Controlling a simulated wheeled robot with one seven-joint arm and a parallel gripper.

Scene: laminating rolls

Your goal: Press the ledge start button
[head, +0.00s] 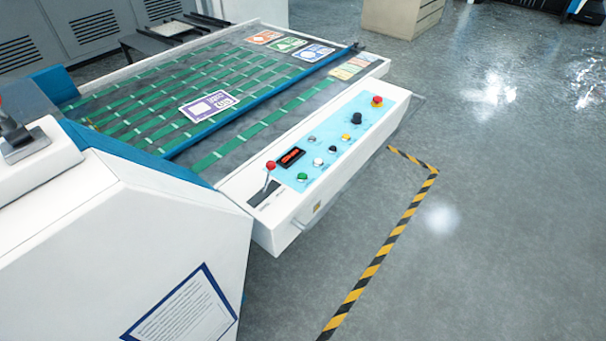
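The ledge (253,218) is a white strip along the near side of the machine, with a light blue control panel (328,124) on top. A round green button (302,176) sits at the panel's near end; its label is too small to read. Beside it are a small display with red digits (291,157), a white button (318,162) and a black button (333,150). My gripper is not in view.
A red-knobbed lever (270,166) rises from the ledge near the green button. A large white machine housing (130,235) fills the lower left. Green belts and a blue bar (262,103) lie behind the panel. Open grey floor and yellow-black tape (385,243) lie to the right.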

